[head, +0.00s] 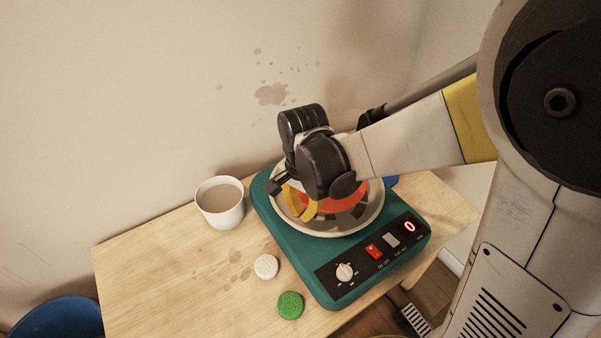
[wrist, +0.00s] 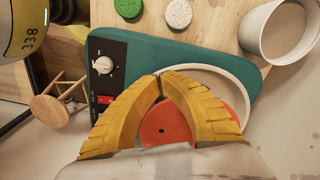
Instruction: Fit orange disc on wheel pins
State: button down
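The orange disc (head: 345,197) lies in the round pale pan (head: 374,213) of the teal wheel (head: 290,243), under my gripper. My gripper (wrist: 160,75) has two ridged yellow fingers whose tips come together over the wheel, past the disc's edge. I see nothing between the tips. In the head view the gripper (head: 301,208) hides part of the disc and pan. The wheel pins are not visible, so I cannot tell how the disc sits on them.
A white cup (head: 221,208) stands left of the wheel. A white sponge-like disc (head: 266,267) and a green one (head: 290,305) lie on the wooden table (head: 165,275) in front of it. The wheel's panel has a knob (head: 344,272) and switches. A wall stands behind.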

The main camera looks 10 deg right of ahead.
aim_at(330, 205)
notch_tip(330, 205, down, 8)
jog(key=b, duration=0.3)
jog(key=w+d, duration=0.2)
jog(key=shift+w+d+r+b, duration=0.25)
jog(key=shift+w+d+b, duration=0.05)
jog(key=shift+b, duration=0.1)
jog(key=shift+w+d, duration=0.15)
jog(key=shift+w, duration=0.1)
jog(key=shift+d+r, duration=0.1)
jog(key=shift+w+d, duration=0.7)
jog(key=shift+w, duration=0.05)
